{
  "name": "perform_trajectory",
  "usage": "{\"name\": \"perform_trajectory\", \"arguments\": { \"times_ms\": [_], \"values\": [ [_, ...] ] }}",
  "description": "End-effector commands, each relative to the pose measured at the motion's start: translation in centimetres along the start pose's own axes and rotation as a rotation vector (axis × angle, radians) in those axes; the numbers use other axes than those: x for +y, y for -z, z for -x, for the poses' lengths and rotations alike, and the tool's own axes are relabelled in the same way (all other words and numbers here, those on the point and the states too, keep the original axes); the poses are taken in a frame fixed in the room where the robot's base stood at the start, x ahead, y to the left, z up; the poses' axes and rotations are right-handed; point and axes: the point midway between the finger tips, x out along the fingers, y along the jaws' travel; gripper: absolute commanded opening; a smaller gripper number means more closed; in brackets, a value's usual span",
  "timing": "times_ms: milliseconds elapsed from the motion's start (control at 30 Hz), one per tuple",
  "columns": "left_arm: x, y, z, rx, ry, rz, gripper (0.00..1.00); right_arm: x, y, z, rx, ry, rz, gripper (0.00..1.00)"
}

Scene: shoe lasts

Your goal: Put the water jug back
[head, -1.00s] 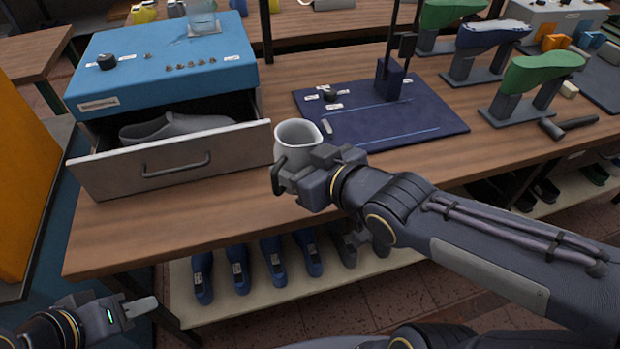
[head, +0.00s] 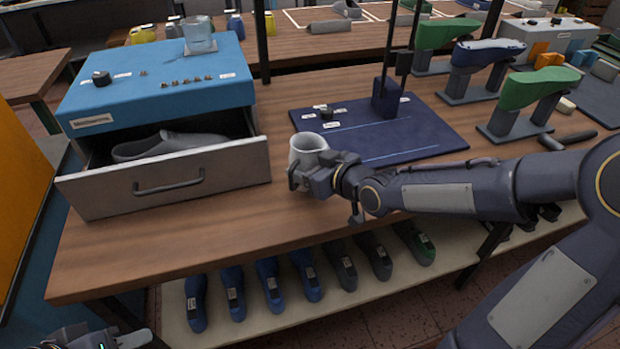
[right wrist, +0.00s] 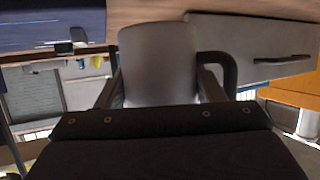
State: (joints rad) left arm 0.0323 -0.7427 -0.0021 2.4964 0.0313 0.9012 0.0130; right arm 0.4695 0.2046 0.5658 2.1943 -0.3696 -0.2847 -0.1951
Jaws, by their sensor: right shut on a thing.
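The white water jug (head: 307,148) is upright near the left front corner of the dark blue mat, over the front part of the workbench. My right gripper (head: 301,178) is shut on it from the front. In the right wrist view the pale jug (right wrist: 158,62) sits between the two fingers, with a dark handle (right wrist: 220,70) on the right of that picture. I cannot tell whether its base touches the bench. My left gripper (head: 132,338) is only partly in view at the bottom left, away from the bench, and its fingers are cut off.
A blue machine (head: 160,85) with a clear container (head: 199,36) on top stands at left. Its open drawer (head: 165,180) holds a grey shoe form. The mat (head: 430,125) carries a dark stand. Green and blue shoe lasts on stands and a hammer are at right.

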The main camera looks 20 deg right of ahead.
Motion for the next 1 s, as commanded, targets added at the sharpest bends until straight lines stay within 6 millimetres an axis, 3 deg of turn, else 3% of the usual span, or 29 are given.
{"name": "perform_trajectory", "arguments": {
  "times_ms": [233,633,667,700,800,1000],
  "values": [
    [-0.4,-0.4,-0.8,0.0,0.0,0.0,0.36,0.1,-3.0,-1.4,-0.001,0.002,-0.001,0.32],
    [-0.5,-0.6,-1.2,0.0,0.0,0.0,0.36,0.2,-3.4,-1.6,0.0,0.0,0.0,0.32],
    [-0.5,-0.5,-1.0,0.0,0.0,0.0,0.36,0.2,-3.3,-1.6,-0.001,0.0,-0.001,0.66],
    [-0.5,-0.5,-1.0,0.0,0.0,0.0,0.36,0.2,-3.3,-1.5,-0.001,0.0,-0.001,0.71],
    [-0.5,-0.5,-1.0,0.0,0.0,0.0,0.36,0.2,-3.3,-1.5,-0.001,0.0,-0.001,0.84],
    [-0.4,-0.5,-1.0,0.0,0.0,0.0,0.36,0.2,-3.3,-1.5,-0.001,0.0,-0.001,0.84]
  ]
}}
